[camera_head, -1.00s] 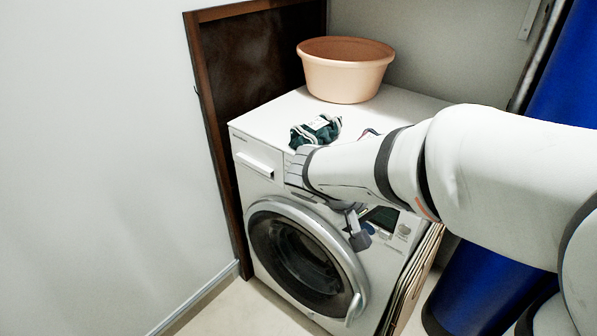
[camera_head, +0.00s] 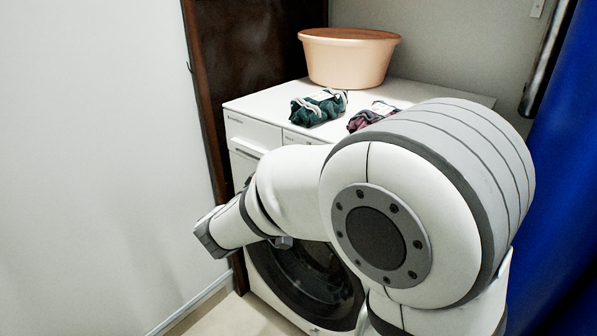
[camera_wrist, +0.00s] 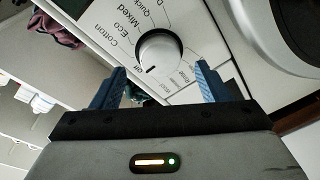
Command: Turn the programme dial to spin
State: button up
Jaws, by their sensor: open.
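The programme dial (camera_wrist: 160,52) is a round white knob on the washing machine's white panel in the wrist view. Its dark mark points to the printed word "off". Labels such as Cotton, Eco, Mixed and Quick run around it; a spin label is not readable. My gripper (camera_wrist: 160,68) is open, with one blue finger on each side of the knob's near edge and visible gaps to it. The washing machine (camera_head: 255,130) shows in the head view, where my arm hides the dial and I cannot make out the fingers.
A peach-coloured tub (camera_head: 348,62), a green garment (camera_head: 318,107) and a dark reddish garment (camera_head: 372,115) sit on the machine's top. A dark wooden panel stands behind the machine. A blue upright thing (camera_head: 560,160) is at the right. A wall closes off the left.

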jog(key=x, duration=0.3)
jog(key=shift+w+d, duration=0.15)
jog(key=shift+c, duration=0.2)
jog(key=c, duration=0.9)
